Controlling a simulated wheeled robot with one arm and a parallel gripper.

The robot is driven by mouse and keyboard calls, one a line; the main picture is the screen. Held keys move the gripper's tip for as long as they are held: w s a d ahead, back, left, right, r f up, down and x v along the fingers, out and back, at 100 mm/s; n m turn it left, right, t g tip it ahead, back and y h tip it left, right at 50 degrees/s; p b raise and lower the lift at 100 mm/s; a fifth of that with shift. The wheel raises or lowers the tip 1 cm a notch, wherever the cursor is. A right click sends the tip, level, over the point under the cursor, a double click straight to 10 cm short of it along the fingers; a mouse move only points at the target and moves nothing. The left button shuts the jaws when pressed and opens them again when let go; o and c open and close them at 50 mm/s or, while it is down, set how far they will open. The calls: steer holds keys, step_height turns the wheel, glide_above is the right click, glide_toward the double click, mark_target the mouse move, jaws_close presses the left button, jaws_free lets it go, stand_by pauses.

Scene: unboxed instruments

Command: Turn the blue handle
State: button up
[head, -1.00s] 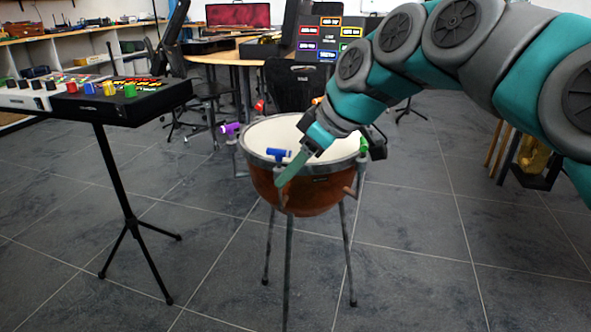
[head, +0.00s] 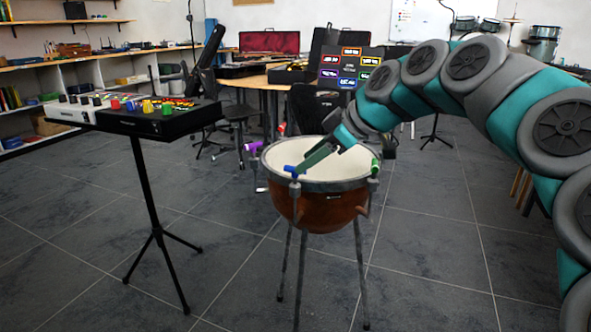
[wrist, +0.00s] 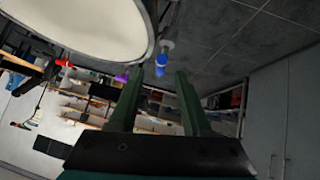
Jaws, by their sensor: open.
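The blue handle (head: 292,171) sits on the near left rim of the copper kettle drum (head: 327,212). In the wrist view the blue handle (wrist: 160,66) shows beyond the fingertips, roughly between them and a little toward the left one. My gripper (head: 304,167) reaches down from the right, over the drum's rim, with its tips close to the blue handle in the head view. In the wrist view my gripper (wrist: 157,75) is open, with nothing between its two green fingers. Whether a finger touches the handle I cannot tell.
A purple handle (head: 254,147) and a green handle (head: 375,165) are on the same rim. A red handle (wrist: 64,62) shows in the wrist view. Floor in front of the drum is clear.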

mark_target(295, 175)
steer(key=x, duration=0.5)
steer(key=shift+a, duration=0.1)
steer(key=shift+c, duration=0.3)
jaws_close()
